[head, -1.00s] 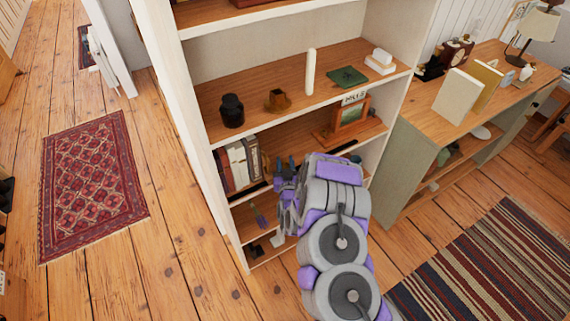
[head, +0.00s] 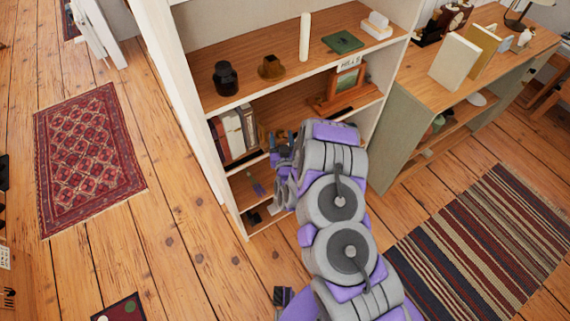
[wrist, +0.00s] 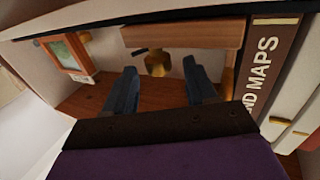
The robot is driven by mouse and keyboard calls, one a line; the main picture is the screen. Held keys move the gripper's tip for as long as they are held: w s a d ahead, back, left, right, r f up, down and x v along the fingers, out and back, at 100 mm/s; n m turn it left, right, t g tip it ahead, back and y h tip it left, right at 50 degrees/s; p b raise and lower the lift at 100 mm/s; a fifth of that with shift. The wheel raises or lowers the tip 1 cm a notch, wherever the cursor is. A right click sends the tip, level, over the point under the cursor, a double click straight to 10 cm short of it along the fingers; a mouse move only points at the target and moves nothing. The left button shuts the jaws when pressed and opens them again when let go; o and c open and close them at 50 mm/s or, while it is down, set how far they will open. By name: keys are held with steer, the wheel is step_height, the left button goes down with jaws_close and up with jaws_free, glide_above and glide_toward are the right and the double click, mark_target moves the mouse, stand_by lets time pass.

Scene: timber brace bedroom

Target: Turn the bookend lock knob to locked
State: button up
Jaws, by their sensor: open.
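The wrist view shows a brass-coloured knob (wrist: 158,64) with a dark bar beside it, below a wooden bookend piece (wrist: 190,37). Which way the knob is set cannot be told. A brown book (wrist: 265,65) lettered "MAPS" stands right of the bookend. My gripper (wrist: 162,88) is open, with its two dark fingers apart and the knob showing between and beyond their tips; I see no contact. In the head view my gripper (head: 281,146) is at the middle shelf, just right of the row of books (head: 233,132), and mostly hides the bookend.
A framed picture (head: 347,84) stands on the same shelf to the right. The shelf above holds a dark jar (head: 226,78), a brown pot (head: 271,67), a white candle (head: 305,38) and a green book (head: 342,42). A low cabinet (head: 405,130) stands to the right.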

steer(key=s, duration=0.2)
steer(key=shift+s+d+p, duration=0.25)
steer(key=shift+s+p, duration=0.05)
steer(key=shift+s+d+f, duration=0.15)
steer(key=shift+s+f, duration=0.1)
steer(key=shift+s, duration=0.4)
steer(key=p, duration=0.3)
glide_toward(281, 136)
steer(key=shift+s+d+r, duration=0.15)
steer(key=shift+s+d, duration=0.05)
steer(key=shift+s, duration=1.2)
steer(key=shift+s+d+r, duration=0.1)
steer(key=shift+s+d, duration=0.1)
steer(key=shift+s, duration=1.15)
